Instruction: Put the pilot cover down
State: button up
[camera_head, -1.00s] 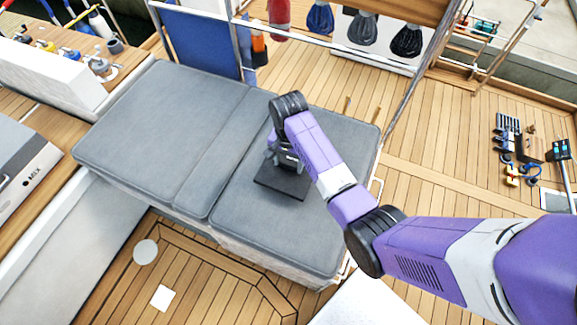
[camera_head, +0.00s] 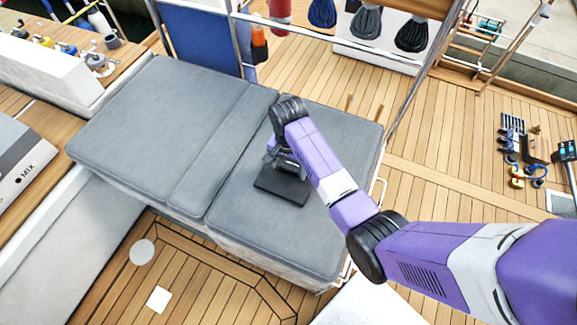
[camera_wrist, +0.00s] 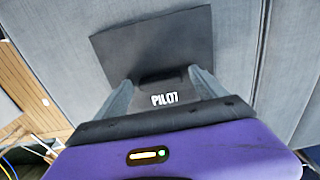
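The pilot cover is a flat dark square panel (camera_head: 282,187) on the right part of the grey cushion (camera_head: 330,225). In the wrist view the cover (camera_wrist: 150,45) has a short black raised bar, with the word PILOT in white nearer my gripper. My gripper (camera_wrist: 161,78) is over the cover, its two grey fingers apart, one near each end of the bar. I cannot tell whether the fingertips press on it. The cover looks flat on the cushion or very close above it. In the head view, my wrist hides part of the cover and most of the gripper.
The grey cushion has bare room to the left (camera_head: 150,125). A metal rail frame (camera_head: 395,105) and coiled ropes (camera_head: 411,33) stand behind it. Small deck gear (camera_head: 528,150) lies at the right.

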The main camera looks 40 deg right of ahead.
aim_at(292, 191)
notch_tip(292, 191, up, 12)
jog(key=shift+r, duration=0.15)
dwell(0.5)
